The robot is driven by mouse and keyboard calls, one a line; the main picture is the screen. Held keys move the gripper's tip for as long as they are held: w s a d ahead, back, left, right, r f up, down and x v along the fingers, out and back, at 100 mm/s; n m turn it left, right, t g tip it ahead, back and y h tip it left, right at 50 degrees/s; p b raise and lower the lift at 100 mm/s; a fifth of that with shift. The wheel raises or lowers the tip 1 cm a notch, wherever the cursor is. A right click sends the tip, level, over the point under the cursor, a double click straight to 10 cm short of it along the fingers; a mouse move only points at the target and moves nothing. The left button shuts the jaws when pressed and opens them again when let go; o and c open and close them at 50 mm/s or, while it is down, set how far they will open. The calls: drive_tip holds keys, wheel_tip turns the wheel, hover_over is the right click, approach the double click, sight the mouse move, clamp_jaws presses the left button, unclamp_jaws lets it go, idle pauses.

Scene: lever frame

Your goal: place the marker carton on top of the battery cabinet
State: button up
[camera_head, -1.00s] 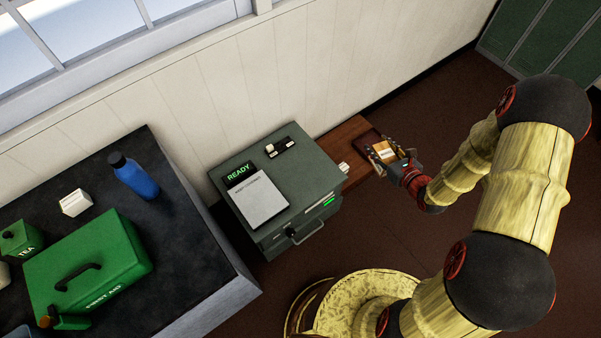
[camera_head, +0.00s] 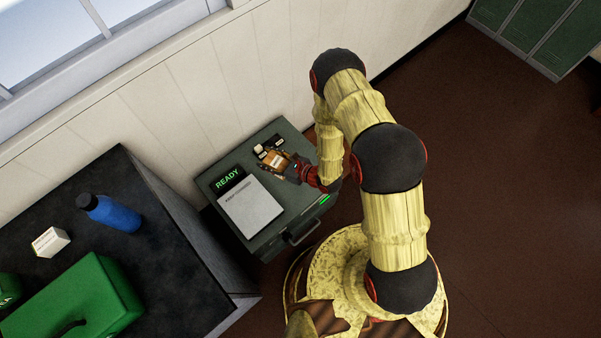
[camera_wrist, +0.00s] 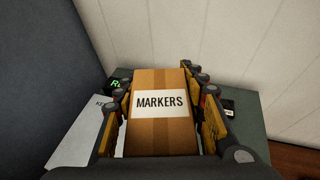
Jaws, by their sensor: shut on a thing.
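My gripper (camera_head: 278,162) is shut on an orange-brown marker carton (camera_wrist: 162,128), one finger on each side of it. The wrist view shows its white label reading MARKERS. The carton also shows in the head view (camera_head: 274,158), over the back right part of the battery cabinet (camera_head: 217,178). The cabinet is grey-green, with a lit READY display and a front handle. Its top also shows in the wrist view (camera_wrist: 248,128). I cannot tell whether the carton touches the cabinet top; its underside is hidden.
A white sheet (camera_head: 250,208) lies on the cabinet top, beside the READY display (camera_head: 228,179). A small black item (camera_head: 262,150) sits near the back edge, close to the carton. The dark bench (camera_head: 165,230) at left holds a blue bottle (camera_head: 110,212), a white box (camera_head: 50,242) and a green case (camera_head: 80,300).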

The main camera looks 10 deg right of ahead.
drive_tip(key=s+a+f+n+g, duration=0.1)
drive_tip(key=s+a+f, duration=0.3)
drive_tip(key=f, duration=0.1)
drive_tip(key=shift+y, duration=0.4)
drive_tip(key=w+d+f+b, duration=0.1)
drive_tip(key=w+d+f, duration=0.1)
drive_tip(key=w+f, duration=0.1)
drive_tip(key=w+d+f+b, duration=0.1)
drive_tip(key=w+d+f, duration=0.1)
drive_tip(key=w+f, duration=0.1)
drive_tip(key=w+d+f+b, duration=0.2)
drive_tip(key=w+d+f, duration=0.1)
drive_tip(key=w, duration=0.1)
drive_tip(key=shift+f, duration=0.1)
drive_tip(key=shift+w+d+f, duration=0.2)
drive_tip(key=shift+f, duration=0.1)
drive_tip(key=shift+f+b, duration=0.85)
drive_tip(key=shift+f, duration=0.7)
drive_tip(key=shift+f, duration=0.15)
drive_tip(key=o, duration=1.2)
drive_tip(key=shift+o, duration=0.2)
